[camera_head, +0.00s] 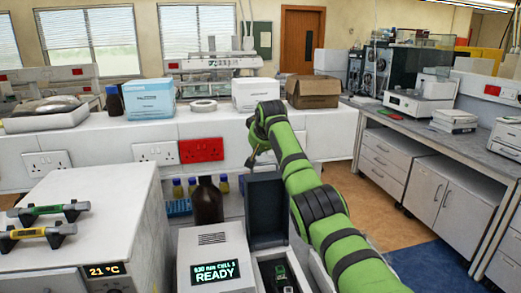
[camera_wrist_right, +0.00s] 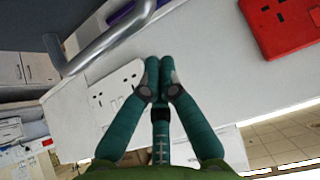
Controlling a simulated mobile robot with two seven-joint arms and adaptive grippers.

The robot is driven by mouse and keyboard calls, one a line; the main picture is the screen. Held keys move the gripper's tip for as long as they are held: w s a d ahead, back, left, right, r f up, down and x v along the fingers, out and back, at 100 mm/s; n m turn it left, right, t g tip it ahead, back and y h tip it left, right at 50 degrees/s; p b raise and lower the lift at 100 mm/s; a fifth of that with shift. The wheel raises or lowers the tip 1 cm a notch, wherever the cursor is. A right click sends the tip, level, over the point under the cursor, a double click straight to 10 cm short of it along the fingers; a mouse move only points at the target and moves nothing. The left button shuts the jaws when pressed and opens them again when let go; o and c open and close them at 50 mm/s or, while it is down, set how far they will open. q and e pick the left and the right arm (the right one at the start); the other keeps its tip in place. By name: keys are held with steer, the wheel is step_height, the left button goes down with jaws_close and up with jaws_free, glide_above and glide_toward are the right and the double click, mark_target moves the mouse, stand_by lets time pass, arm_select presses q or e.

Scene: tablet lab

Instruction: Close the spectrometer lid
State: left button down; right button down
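The spectrometer (camera_head: 215,255) is a white box at the bottom centre of the head view; its display reads "READY". Its dark grey lid (camera_head: 263,208) stands upright, open, behind an uncovered dark compartment (camera_head: 280,270) with a green and black item in it. My green right arm passes in front of the compartment's right side. My right gripper (camera_head: 255,158) is above the lid, apart from it. In the right wrist view the fingers of my right gripper (camera_wrist_right: 159,68) are together with nothing between them. My left gripper is not in view.
A dark brown bottle (camera_head: 207,203) stands behind the spectrometer. A white box unit (camera_head: 105,215) with green and yellow handled tools on top is at left. A white bench with a red socket plate (camera_head: 201,150) lies behind; this plate also shows in the wrist view (camera_wrist_right: 285,25).

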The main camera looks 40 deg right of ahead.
steer(key=shift+s+a+f+p, duration=0.1)
steer(key=shift+s+a+p, duration=0.35)
steer(key=shift+s, duration=0.45)
steer(key=shift+s+a+f+p, duration=0.1)
steer(key=shift+s+a+p, duration=0.1)
steer(key=shift+s+a, duration=0.55)
steer(key=shift+d, duration=0.2)
